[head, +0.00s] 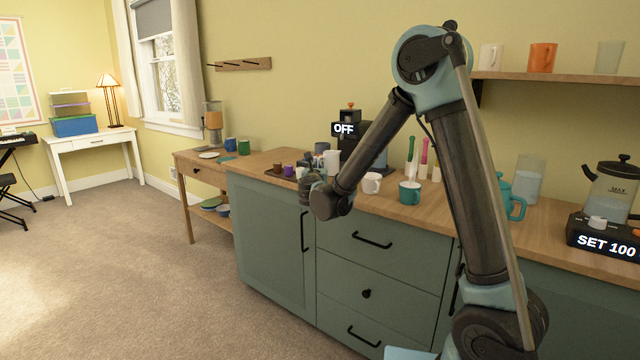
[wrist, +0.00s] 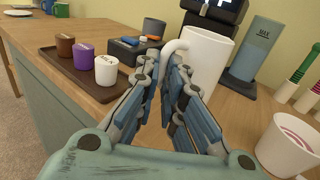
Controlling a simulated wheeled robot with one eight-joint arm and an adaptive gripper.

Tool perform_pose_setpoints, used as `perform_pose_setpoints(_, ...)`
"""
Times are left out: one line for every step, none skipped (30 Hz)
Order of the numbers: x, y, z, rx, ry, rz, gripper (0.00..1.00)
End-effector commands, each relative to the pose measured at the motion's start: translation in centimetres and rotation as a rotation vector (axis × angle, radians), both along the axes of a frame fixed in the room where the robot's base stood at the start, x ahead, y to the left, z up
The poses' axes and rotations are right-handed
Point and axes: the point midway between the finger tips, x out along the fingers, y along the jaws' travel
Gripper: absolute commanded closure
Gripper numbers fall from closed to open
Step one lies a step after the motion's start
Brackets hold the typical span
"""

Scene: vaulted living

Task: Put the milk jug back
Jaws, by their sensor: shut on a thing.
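The white milk jug (wrist: 208,57) stands upright on the wooden counter in the wrist view, its handle curving toward me. My gripper (wrist: 165,68) is shut on this handle, with one finger on each side of it. In the head view my gripper (head: 313,179) is low over the counter's front edge, and the jug (head: 332,158) shows just behind it. The fingers hide the lower part of the handle and some of the jug's base.
A brown tray (wrist: 72,80) holds brown, purple and white labelled pots at left. A dark box (wrist: 126,50) and a black machine reading OFF (head: 345,142) stand close by. A white mug (head: 371,183) and teal mug (head: 409,193) stand to the right.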

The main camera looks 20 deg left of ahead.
Motion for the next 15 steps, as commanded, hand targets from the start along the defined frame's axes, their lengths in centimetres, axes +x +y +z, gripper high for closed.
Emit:
perform_pose_setpoints(0.0, 0.0, -0.4, -0.001, 0.000, 0.000, 1.00)
perform_pose_setpoints(0.0, 0.0, -0.5, -0.001, 0.000, 0.000, 1.00)
perform_pose_setpoints(0.0, 0.0, -0.7, -0.001, 0.000, 0.000, 1.00)
perform_pose_setpoints(0.0, 0.0, -0.8, -0.001, 0.000, 0.000, 1.00)
perform_pose_setpoints(0.0, 0.0, -0.9, -0.001, 0.000, 0.000, 1.00)
perform_pose_setpoints(0.0, 0.0, -1.1, -0.001, 0.000, 0.000, 1.00)
perform_pose_setpoints(0.0, 0.0, -1.3, 0.000, 0.000, 0.000, 1.00)
perform_pose_setpoints(0.0, 0.0, -1.6, 0.000, 0.000, 0.000, 1.00)
perform_pose_setpoints(0.0, 0.0, -2.1, 0.000, 0.000, 0.000, 1.00)
perform_pose_setpoints(0.0, 0.0, -2.4, 0.000, 0.000, 0.000, 1.00)
perform_pose_setpoints(0.0, 0.0, -2.8, 0.000, 0.000, 0.000, 1.00)
perform_pose_setpoints(0.0, 0.0, -3.3, 0.000, 0.000, 0.000, 1.00)
perform_pose_setpoints(0.0, 0.0, -3.7, -0.001, 0.000, 0.000, 1.00)
perform_pose_setpoints(0.0, 0.0, -4.1, 0.000, 0.000, 0.000, 1.00)
perform_pose_setpoints(0.0, 0.0, -4.5, -0.001, 0.000, 0.000, 1.00)
